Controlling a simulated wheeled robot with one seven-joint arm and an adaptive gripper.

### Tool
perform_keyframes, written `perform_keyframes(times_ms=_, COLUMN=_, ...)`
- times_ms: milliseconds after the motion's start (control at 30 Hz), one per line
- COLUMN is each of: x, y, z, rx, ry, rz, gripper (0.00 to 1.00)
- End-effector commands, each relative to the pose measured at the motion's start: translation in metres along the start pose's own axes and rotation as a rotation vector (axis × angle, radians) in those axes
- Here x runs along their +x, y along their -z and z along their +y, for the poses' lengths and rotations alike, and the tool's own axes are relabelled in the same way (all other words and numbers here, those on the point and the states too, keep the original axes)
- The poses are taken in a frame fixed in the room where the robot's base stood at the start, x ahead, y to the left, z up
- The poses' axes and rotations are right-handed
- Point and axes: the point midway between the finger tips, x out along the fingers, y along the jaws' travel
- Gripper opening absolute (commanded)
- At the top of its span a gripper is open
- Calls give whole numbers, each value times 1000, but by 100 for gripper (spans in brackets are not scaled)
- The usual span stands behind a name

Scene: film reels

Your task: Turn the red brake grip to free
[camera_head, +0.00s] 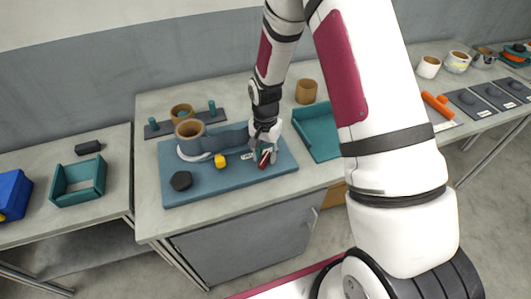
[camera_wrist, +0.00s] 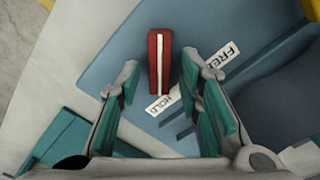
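The red brake grip (camera_wrist: 160,62) has a white stripe along its length. In the wrist view it lies lengthwise up the picture, with its lower end by the HOLD label (camera_wrist: 166,102). The FREE label (camera_wrist: 222,62) is to its right, apart from it. My gripper (camera_wrist: 160,80) is open, one finger on each side of the grip, with visible gaps on both sides. In the head view my gripper (camera_head: 264,147) is above the front right of the blue base plate (camera_head: 215,191), and the red grip (camera_head: 265,160) shows partly below it.
On the plate stand a brown cylinder (camera_head: 190,129), a yellow knob (camera_head: 220,160) and a black knob (camera_head: 181,180). A teal tray (camera_head: 318,132) lies close to the right of my gripper. A teal bin (camera_head: 77,181) stands on the left table. The bench front edge is near.

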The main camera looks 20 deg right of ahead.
Motion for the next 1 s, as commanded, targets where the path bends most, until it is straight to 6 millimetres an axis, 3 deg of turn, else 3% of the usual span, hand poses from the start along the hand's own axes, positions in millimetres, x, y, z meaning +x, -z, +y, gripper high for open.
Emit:
perform_keyframes(times_ms=33, x=0, y=0, z=0, rx=0, ry=0, rz=0, gripper=20)
perform_keyframes(times_ms=133, x=0, y=0, z=0, rx=0, ry=0, rz=0, gripper=0)
perform_keyframes(times_ms=567, x=0, y=0, z=0, rx=-43, ry=0, rz=0, gripper=0)
perform_keyframes(times_ms=1000, x=0, y=0, z=-2, rx=-364, ry=-1, rz=-1, gripper=0)
